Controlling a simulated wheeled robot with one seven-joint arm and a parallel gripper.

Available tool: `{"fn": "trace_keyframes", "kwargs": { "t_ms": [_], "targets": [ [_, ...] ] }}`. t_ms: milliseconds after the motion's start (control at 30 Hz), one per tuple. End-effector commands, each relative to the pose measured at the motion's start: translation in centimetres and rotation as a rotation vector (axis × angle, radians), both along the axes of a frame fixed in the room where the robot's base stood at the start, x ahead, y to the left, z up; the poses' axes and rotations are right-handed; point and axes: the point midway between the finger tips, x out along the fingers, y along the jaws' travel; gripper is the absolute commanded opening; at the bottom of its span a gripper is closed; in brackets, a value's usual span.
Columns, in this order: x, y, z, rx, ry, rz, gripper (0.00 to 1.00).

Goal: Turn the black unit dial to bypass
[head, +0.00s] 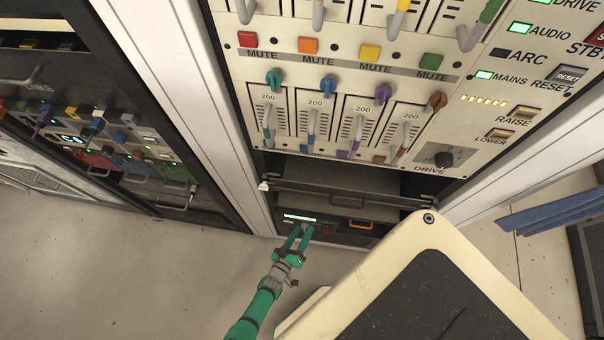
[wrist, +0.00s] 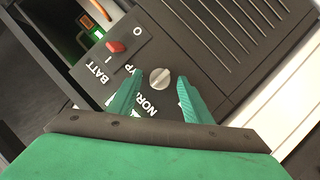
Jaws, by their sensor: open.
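The black unit (head: 345,232) sits low in the rack, below the cream panel, with a lit green strip display at its left. In the wrist view its dark front (wrist: 195,40) carries a small round silver-grey dial (wrist: 159,78) with a line across its face. Partly hidden lettering beside the dial reads "YP" and "NOR". My green gripper (head: 300,231) is at the unit's front. In the wrist view my gripper (wrist: 160,82) is open, its fingers apart with the dial between and slightly beyond the tips. I cannot tell whether either finger touches it.
A red rocker switch (wrist: 115,47) marked O and I, labelled BATT, is close to the dial. A dark drawer with a bar (head: 345,193) is above the unit. Another rack (head: 110,130) stands left. Open floor (head: 130,270) lies in front.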

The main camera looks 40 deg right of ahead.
Motion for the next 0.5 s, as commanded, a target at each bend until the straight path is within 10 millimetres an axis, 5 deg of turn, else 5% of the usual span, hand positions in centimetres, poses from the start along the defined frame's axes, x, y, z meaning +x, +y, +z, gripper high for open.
{"fn": "trace_keyframes", "kwargs": {
  "t_ms": [167, 333, 500],
  "targets": [
    [0.00, 0.04, 0.00, 0.000, 0.000, 0.000, 0.43],
    [-0.01, 0.04, -0.01, 0.000, -0.001, 0.000, 0.04],
    [0.01, 0.05, 0.01, 0.002, -0.003, 0.001, 0.04]
  ]
}}
